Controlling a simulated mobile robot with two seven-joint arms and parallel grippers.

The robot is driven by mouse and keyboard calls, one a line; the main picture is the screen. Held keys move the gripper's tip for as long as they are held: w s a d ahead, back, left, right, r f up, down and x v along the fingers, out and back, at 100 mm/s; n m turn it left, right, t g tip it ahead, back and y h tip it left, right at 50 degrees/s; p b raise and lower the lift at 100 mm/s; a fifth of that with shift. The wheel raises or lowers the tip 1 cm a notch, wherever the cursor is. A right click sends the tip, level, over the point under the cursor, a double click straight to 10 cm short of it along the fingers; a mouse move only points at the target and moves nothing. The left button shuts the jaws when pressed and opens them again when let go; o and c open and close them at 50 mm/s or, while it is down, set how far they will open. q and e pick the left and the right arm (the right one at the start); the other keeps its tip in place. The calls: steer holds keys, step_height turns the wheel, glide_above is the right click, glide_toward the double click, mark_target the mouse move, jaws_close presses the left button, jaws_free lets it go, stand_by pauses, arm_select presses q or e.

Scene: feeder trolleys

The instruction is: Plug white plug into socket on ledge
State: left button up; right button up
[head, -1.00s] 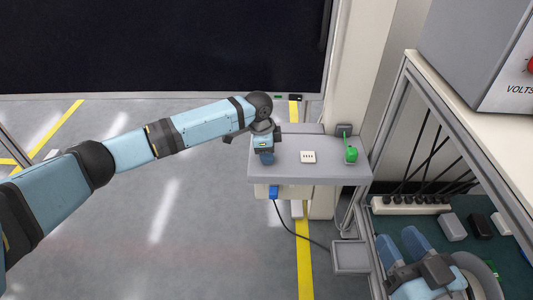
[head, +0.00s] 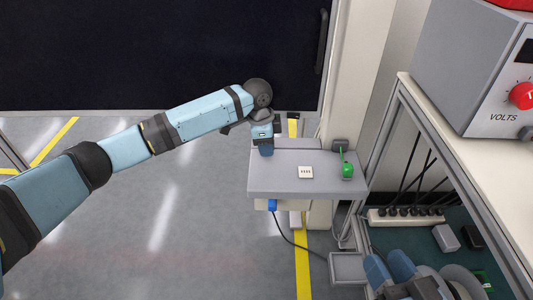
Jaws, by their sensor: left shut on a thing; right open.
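A small white block with several dark marks (head: 306,172) sits on the grey ledge (head: 285,186); I cannot tell whether it is the socket or the plug. My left gripper (head: 266,149) is over the ledge's back left corner, left of the block and apart from it. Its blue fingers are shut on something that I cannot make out. No other white plug can be told for sure.
A green plug (head: 347,170) stands at the ledge's right end. A white power strip (head: 376,220) with several black plugs lies in the trolley, near grey (head: 446,238) and black (head: 473,236) boxes. A voltage unit (head: 455,95) stands above.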

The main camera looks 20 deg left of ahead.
arm_select(q)
step_height(320, 180, up, 11)
steer(key=p, duration=0.3)
steer(key=shift+f, duration=0.2)
arm_select(e)
step_height(320, 180, up, 6)
steer(key=t, duration=0.2)
steer(key=shift+d+r+t, duration=0.2)
steer(key=shift+d+t, duration=0.1)
steer(key=shift+t, duration=0.1)
arm_select(q)
steer(key=shift+s+a+f+n, duration=0.2)
steer(key=shift+s+n, duration=0.1)
steer(key=shift+n, duration=0.2)
steer(key=s+a+n+t+y+p, duration=0.1)
steer(key=s+a+n, duration=0.3)
steer(key=s+n, duration=0.4)
steer(key=n, duration=0.5)
steer(key=shift+a+f+n+y, duration=0.35)
steer(key=shift+n+y, duration=0.05)
arm_select(e)
steer(key=shift+r+m, duration=0.3)
steer(key=shift+r, duration=0.15)
arm_select(q)
steer(key=shift+w+d, duration=0.15)
steer(key=shift+w, duration=0.05)
arm_select(e)
steer(key=shift+r, duration=0.1)
